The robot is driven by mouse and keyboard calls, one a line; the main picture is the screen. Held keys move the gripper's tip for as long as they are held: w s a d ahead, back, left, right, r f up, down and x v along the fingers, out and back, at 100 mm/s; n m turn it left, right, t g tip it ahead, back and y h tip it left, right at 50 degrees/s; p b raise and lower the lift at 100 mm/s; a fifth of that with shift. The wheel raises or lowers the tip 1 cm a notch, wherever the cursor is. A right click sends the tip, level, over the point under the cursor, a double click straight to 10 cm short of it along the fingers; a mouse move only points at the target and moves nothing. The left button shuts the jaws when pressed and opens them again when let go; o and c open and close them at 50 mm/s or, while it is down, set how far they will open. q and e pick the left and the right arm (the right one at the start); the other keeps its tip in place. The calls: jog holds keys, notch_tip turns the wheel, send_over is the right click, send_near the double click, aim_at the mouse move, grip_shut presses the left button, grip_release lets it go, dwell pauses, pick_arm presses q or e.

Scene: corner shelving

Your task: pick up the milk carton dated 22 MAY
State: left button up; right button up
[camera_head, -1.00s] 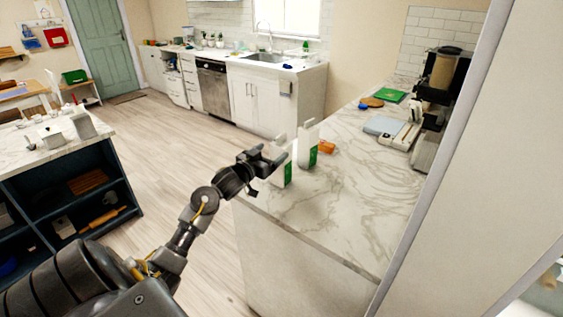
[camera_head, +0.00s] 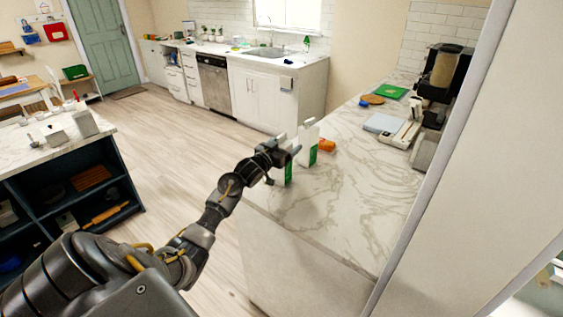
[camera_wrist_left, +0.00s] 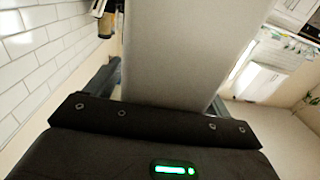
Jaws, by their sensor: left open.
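Two white milk cartons with green lower parts stand upright on the marble counter. The nearer carton (camera_head: 289,173) is partly hidden behind my left gripper (camera_head: 287,157). The farther carton (camera_head: 309,148) stands just behind it to the right. No date is readable on either. My left gripper is open at the nearer carton's upper part. In the left wrist view, a large plain pale face (camera_wrist_left: 190,50), apparently that carton, fills the space between the fingers; I cannot tell if they touch it. My right gripper is not in view.
An orange object (camera_head: 327,145) lies beside the farther carton. The marble counter (camera_head: 340,205) is clear toward the front. A scale-like appliance (camera_head: 400,133) and a coffee machine (camera_head: 442,85) stand farther right. A pale upright panel (camera_head: 480,190) borders the counter's right.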

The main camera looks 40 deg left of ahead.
pick_arm(q)
grip_shut()
jog(key=shift+r, duration=0.1)
dwell(0.5)
